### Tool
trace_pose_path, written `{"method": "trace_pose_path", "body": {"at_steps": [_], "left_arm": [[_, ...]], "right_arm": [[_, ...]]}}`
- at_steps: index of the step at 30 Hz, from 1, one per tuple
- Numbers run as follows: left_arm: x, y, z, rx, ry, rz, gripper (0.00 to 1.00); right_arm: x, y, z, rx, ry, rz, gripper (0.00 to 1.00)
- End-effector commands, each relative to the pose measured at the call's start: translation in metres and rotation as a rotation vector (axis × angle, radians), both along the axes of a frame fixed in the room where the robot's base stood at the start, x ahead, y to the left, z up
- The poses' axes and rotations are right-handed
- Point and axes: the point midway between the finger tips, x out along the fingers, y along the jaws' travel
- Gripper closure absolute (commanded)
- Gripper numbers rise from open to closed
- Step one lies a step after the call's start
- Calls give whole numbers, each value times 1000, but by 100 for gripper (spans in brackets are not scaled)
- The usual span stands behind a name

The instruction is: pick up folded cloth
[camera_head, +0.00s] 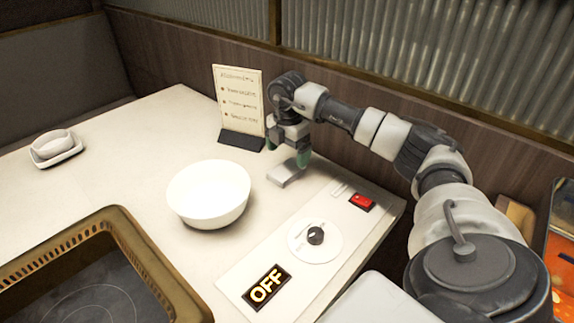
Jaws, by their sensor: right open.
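A small pale block-like item, which looks like the folded cloth (286,174), lies on the white table near its back edge, right of the white bowl. The picture is too small to tell whether the fingertips touch the cloth. My left gripper is not in view.
A brown-framed grill (150,275) is front left. A small white dish (58,160) sits far left.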

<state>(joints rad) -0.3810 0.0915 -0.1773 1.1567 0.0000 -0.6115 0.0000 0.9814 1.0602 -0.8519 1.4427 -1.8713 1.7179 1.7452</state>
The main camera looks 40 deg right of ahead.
Motion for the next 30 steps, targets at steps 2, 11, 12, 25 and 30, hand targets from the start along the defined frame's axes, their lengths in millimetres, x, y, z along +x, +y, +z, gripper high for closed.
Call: {"method": "trace_pose_path", "body": {"at_steps": [2, 11, 12, 25, 30], "left_arm": [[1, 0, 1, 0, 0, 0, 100], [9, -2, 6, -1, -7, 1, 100], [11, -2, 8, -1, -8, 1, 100], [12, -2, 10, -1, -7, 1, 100], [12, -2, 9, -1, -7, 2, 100]], "right_arm": [[0, 1, -5, 0, 1, 1, 4], [2, 6, -47, 1, 2, 0, 4], [3, 6, -50, 1, 1, 0, 4], [3, 6, -54, 0, 0, 1, 24], [3, 6, -54, 0, 0, 1, 50]]}}
